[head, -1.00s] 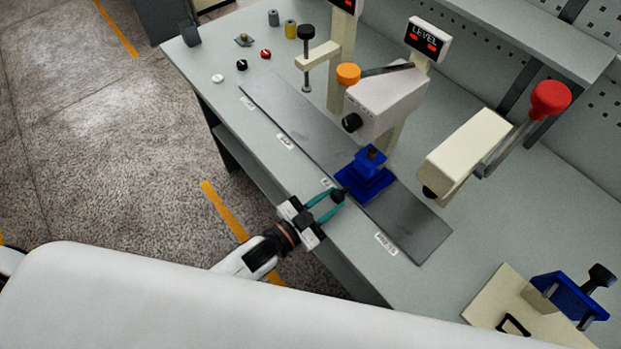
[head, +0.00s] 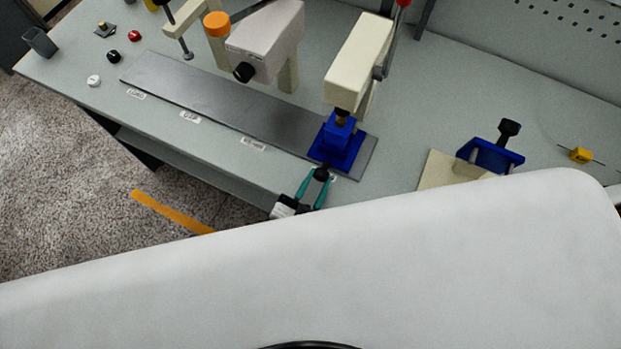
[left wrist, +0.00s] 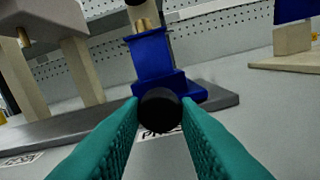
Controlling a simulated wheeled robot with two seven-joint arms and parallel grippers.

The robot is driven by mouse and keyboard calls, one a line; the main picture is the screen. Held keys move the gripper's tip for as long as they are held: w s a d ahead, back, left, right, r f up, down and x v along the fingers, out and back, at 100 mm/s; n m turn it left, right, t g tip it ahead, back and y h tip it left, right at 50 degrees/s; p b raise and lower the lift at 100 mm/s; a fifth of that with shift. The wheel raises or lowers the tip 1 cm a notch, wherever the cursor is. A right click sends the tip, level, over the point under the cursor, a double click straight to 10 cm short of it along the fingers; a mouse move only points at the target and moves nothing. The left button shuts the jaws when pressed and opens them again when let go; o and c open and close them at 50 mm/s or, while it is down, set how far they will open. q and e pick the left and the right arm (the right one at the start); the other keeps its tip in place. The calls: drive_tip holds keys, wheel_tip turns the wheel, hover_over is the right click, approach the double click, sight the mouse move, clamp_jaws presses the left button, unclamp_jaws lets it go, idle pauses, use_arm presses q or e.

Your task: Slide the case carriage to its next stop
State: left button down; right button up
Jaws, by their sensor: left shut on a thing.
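The blue case carriage (head: 337,146) sits near the right end of the dark grey rail (head: 215,98), under the cream press head (head: 358,62). A brass-coloured piece stands on top of the carriage and shows in the left wrist view (left wrist: 147,24), just below the press. My left gripper (head: 318,180) has its teal fingers shut on the carriage's black knob (left wrist: 160,109) at the front edge of the rail. The "PRESS" label on the bench is partly hidden behind the knob and fingers. My right gripper is not in view.
A grey station head with a black knob (head: 262,40) stands left of the press. A blue fixture (head: 489,157) on a cream plate and a yellow part (head: 581,155) lie to the right. Small knobs lie at the far left. Bench between is bare.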

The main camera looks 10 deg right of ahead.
use_arm(q)
drive_tip(key=shift+s+d, duration=0.1)
drive_tip(key=shift+d, duration=0.05)
drive_tip(key=c, duration=1.2)
unclamp_jaws()
drive_tip(key=shift+c, duration=0.2)
drive_tip(key=shift+o, duration=0.7)
drive_tip(key=shift+s+d, duration=0.1)
drive_tip(key=shift+s+a+f, duration=0.1)
drive_tip(key=shift+s+a, duration=0.1)
drive_tip(key=shift+a, duration=0.1)
drive_tip(key=b+v, duration=0.2)
drive_tip(key=v, duration=0.9)
drive_tip(key=shift+s, duration=0.15)
